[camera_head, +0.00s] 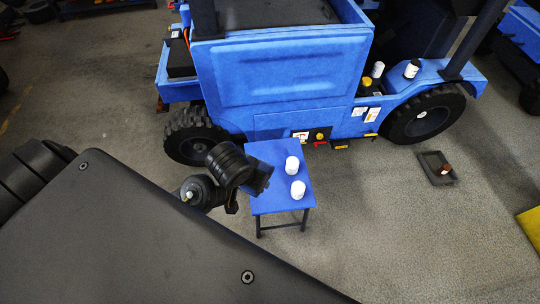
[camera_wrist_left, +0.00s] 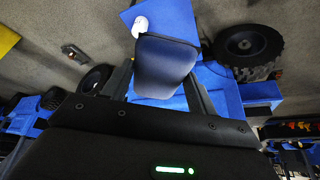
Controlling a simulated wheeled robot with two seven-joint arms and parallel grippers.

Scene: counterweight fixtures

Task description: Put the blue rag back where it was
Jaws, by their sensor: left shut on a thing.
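My left gripper (camera_head: 257,183) is at the left side of the small blue table (camera_head: 265,205), over its edge in the head view. In the left wrist view its fingers (camera_wrist_left: 160,92) are shut on a dark blue, flat-faced thing, which I take to be the blue rag (camera_wrist_left: 166,56). It looks nearly black in shade, and I cannot see its whole shape. The blue table top (camera_wrist_left: 175,14) shows beyond it. Two white bottles (camera_head: 292,165) (camera_head: 298,190) stand upright on the table, to the right of the gripper. My right gripper is not in view.
A blue forklift (camera_head: 285,75) stands behind the table, with white containers (camera_head: 411,68) on its right side. A dark tray (camera_head: 437,168) with a small brown thing lies on the floor at right.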

